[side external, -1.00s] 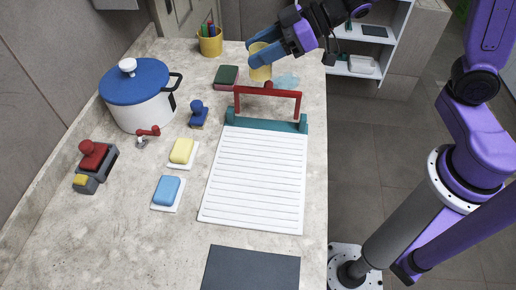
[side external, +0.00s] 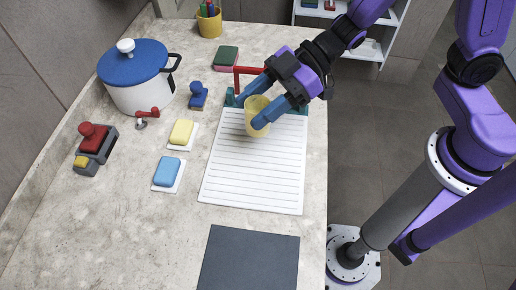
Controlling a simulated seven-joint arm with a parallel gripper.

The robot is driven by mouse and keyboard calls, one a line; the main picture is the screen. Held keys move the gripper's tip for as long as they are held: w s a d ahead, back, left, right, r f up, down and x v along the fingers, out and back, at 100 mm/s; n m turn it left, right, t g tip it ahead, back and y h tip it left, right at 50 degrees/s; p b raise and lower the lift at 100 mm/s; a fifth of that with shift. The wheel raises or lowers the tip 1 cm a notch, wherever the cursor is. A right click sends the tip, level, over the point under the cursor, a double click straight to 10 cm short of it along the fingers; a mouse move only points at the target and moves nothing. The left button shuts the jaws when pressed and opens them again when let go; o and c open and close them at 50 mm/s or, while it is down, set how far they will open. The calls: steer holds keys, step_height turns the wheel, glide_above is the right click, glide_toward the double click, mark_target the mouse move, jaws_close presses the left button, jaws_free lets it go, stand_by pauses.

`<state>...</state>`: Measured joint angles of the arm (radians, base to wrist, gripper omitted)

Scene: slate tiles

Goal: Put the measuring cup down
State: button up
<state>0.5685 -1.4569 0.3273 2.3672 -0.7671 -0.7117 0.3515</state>
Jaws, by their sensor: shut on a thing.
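The yellow measuring cup (side external: 257,114) is held between the blue fingers of my gripper (side external: 260,108), over the upper part of the lined white sheet. My gripper is shut on the cup, one finger at its upper left and one across its right side. I cannot tell whether the cup's bottom touches the sheet. No handle of the cup can be made out.
The lined white sheet (side external: 250,180) has a teal and red clamp (side external: 237,80) at its top, partly hidden by my gripper. A dark slate mat (side external: 248,258) lies in front. A blue-lidded pot (side external: 136,85), stamps and sponges stand left. A yellow pen cup (side external: 209,22) stands at the back.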

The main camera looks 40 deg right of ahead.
steer(key=shift+f, duration=4.15)
steer(key=shift+f, duration=0.15)
steer(key=o, duration=1)
steer(key=v, duration=1.2)
